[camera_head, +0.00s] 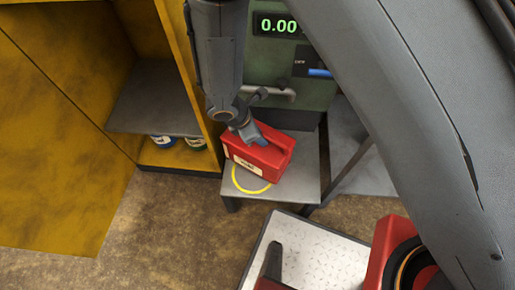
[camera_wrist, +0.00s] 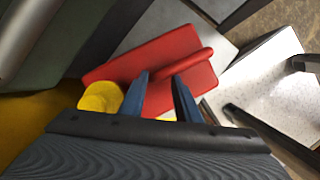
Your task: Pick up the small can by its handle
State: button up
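The small red can (camera_head: 259,154) stands on a low grey stand (camera_head: 301,176), partly over a yellow ring (camera_head: 252,188) on its top. In the wrist view the can (camera_wrist: 130,62) shows its bar handle (camera_wrist: 187,65) and a yellow cap (camera_wrist: 100,97). My gripper (camera_head: 254,137) is down at the top of the can, by the handle. In the wrist view my gripper's two fingers (camera_wrist: 160,78) are apart, with their tips at the near end of the handle. I cannot tell whether they touch it.
A green machine (camera_head: 300,75) with a lit display reading 0.00 and a lever stands right behind the stand. A yellow cabinet (camera_head: 60,130) with a grey shelf and cans is at left. A white tread-plate platform (camera_head: 320,260) with red parts is in front.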

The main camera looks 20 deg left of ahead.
grip_shut()
dwell(1.2)
